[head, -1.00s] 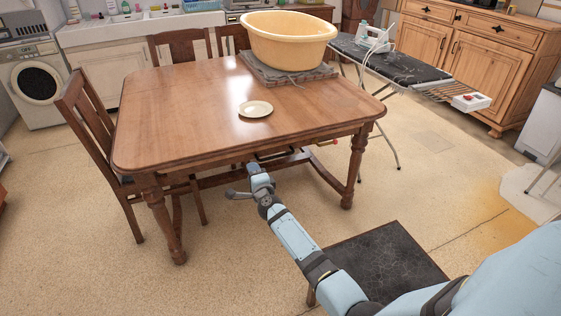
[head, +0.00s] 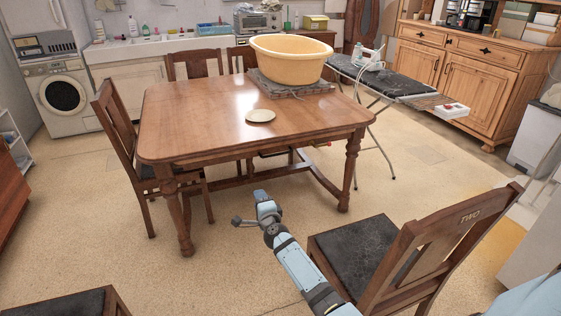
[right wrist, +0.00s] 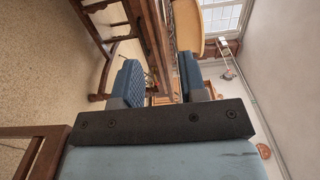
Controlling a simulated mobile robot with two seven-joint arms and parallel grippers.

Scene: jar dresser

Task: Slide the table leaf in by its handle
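The wooden table (head: 195,120) stands in the middle of the head view, with its near edge facing me. No separate leaf or handle can be made out on it. Small parts show in shadow beneath the near edge, too small to tell. My right gripper (head: 261,195) is in front of and below that edge, apart from it. In the right wrist view its two blue fingers (right wrist: 160,82) stand apart with nothing between them, and the table's edge (right wrist: 152,32) shows beyond, turned sideways. My left gripper is not in view.
A plate (head: 261,116) and a yellow tub (head: 290,62) on a grey mat are on the table. A chair marked TWO (head: 440,235) stands close to the right of my arm. Another chair (head: 120,115) is at the table's left. An ironing board (head: 385,80) stands behind right.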

